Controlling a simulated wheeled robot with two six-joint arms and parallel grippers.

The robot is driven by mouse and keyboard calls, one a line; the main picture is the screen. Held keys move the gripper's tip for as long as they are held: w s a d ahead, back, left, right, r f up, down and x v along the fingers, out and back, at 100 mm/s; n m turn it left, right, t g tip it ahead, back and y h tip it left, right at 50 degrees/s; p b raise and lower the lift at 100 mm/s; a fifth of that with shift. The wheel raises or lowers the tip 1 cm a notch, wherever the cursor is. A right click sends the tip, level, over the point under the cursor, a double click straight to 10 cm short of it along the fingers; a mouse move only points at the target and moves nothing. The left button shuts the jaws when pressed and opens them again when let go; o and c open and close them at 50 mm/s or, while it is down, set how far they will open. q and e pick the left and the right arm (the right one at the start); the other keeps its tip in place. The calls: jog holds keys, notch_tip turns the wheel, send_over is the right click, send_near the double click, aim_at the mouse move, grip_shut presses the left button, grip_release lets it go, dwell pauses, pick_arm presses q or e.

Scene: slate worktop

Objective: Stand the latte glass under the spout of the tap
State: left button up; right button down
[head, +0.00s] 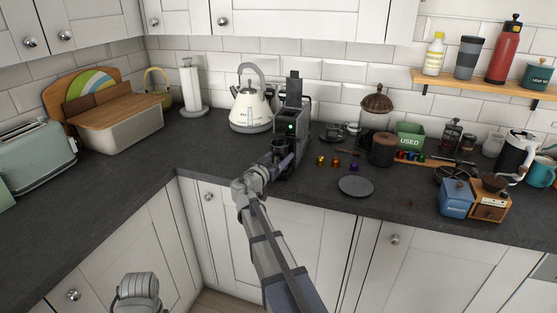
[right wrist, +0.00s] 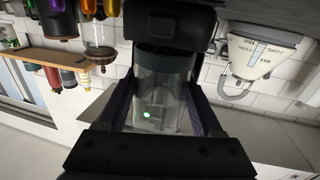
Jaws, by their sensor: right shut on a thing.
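My right gripper (head: 279,158) is at the front of a dark coffee machine (head: 295,110) with a green light. In the right wrist view, which is upside down, my right gripper (right wrist: 160,112) is shut on the clear latte glass (right wrist: 163,88), one finger on each side. The glass is in front of the machine's dark body (right wrist: 170,22); I cannot tell whether it touches the machine. A green light shows in line with the glass. In the head view the gripper and arm largely hide the glass. I see no separate tap; the spout is not clear.
A cream kettle (head: 250,107) stands left of the machine. To its right are coloured capsules (head: 337,163), a dark round disc (head: 355,186) and a brown canister (head: 383,150). A blue box (head: 456,198) and a grinder (head: 489,200) stand farther right. The worktop at front left is clear.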

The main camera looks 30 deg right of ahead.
jog(key=shift+w+d, duration=0.1)
jog(key=shift+d, duration=0.05)
jog(key=shift+f, duration=0.2)
dwell(0.5)
grip_release()
dwell(0.3)
jog(key=v, duration=1)
dwell(0.7)
dwell(0.4)
